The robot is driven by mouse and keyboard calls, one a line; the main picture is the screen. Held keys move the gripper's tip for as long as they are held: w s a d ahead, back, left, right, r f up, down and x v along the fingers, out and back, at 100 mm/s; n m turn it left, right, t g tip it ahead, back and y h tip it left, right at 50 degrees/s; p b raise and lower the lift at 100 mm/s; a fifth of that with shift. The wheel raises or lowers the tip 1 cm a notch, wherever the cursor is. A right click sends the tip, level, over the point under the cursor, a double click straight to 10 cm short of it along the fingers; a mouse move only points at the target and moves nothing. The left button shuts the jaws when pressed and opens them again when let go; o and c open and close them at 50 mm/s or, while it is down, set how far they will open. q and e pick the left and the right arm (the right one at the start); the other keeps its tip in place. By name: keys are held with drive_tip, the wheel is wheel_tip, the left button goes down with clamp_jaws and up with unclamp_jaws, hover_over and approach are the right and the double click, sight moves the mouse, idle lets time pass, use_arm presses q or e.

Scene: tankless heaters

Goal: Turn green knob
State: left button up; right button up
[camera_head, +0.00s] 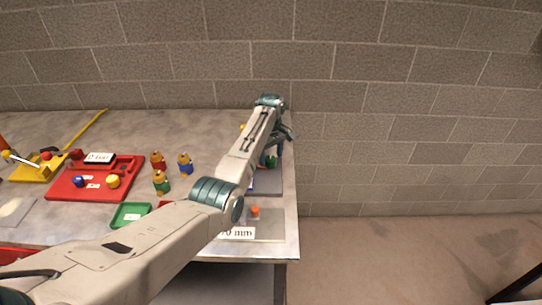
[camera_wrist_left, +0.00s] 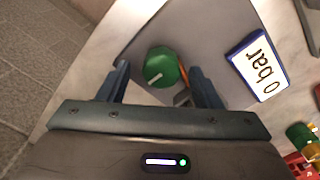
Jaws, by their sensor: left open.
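The green knob (camera_wrist_left: 162,66) has a white mark on its top and shows in the left wrist view between and just ahead of my open fingers. In the head view the green knob (camera_head: 271,161) is partly hidden by my arm. My left gripper (camera_wrist_left: 160,88) is open, with one finger on each side of the knob's near side. In the head view my left gripper (camera_head: 282,150) is at the right end of the table, over the grey plate (camera_head: 268,183). I cannot tell whether the fingers touch the knob. My right gripper is not in view.
A red tray (camera_head: 62,186), several knob-topped figures (camera_head: 160,183) and a green tray (camera_head: 122,220) are to the left. A brick wall (camera_head: 400,110) rises behind; the table edge lies right of the plate.

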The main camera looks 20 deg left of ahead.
use_arm(q)
drive_tip(key=shift+s+f, duration=0.15)
drive_tip(key=shift+f, duration=0.7)
drive_tip(key=shift+c, duration=0.5)
drive_tip(key=c, duration=0.9)
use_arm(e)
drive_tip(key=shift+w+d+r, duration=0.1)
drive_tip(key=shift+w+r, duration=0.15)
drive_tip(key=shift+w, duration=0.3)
